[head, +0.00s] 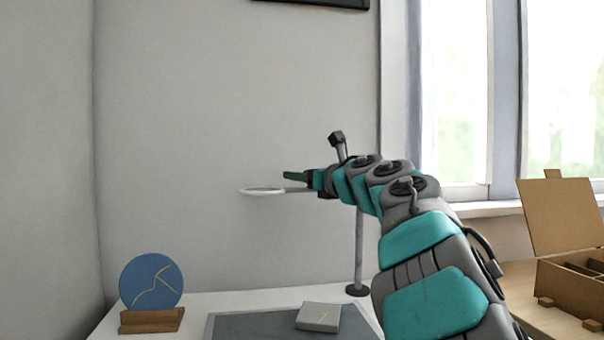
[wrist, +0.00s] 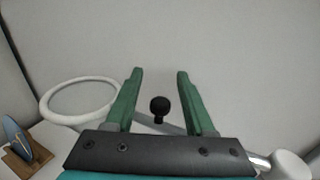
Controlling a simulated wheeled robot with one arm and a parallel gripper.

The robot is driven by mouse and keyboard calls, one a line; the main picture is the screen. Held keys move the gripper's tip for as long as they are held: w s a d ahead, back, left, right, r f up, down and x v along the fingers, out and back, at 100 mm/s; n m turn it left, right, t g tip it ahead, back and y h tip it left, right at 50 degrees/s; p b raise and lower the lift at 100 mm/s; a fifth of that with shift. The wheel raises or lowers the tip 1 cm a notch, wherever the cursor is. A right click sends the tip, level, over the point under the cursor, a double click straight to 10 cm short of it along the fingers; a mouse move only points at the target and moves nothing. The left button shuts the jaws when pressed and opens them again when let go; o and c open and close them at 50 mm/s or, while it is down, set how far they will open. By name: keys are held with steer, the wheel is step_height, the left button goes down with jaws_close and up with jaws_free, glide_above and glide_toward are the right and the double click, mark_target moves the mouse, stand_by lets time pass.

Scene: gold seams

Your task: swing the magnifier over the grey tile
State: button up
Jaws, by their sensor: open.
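The magnifier has a white ring (head: 262,191) at the left end of a horizontal bar on an upright pole (head: 359,250). Its ring (wrist: 66,119) is at the left in the wrist view. A black knob (wrist: 160,104) on the bar shows between the fingers of my gripper (wrist: 160,76). My gripper is open, with green fingers apart on either side of the knob, and no grip on it is visible. In the head view my gripper (head: 292,177) is at the bar, just right of the ring. The grey tile (head: 318,318), with a pale gold seam, lies below and right of the ring.
The tile lies on a dark mat (head: 240,325) on a white table (head: 205,302). A blue disc with gold seams (head: 150,282) stands in a wooden holder (head: 152,320) at left. An open wooden box (head: 572,290) is at right. My arm covers part of the table's right side.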

steer(key=shift+c, duration=0.3)
jaws_close()
stand_by(1.1)
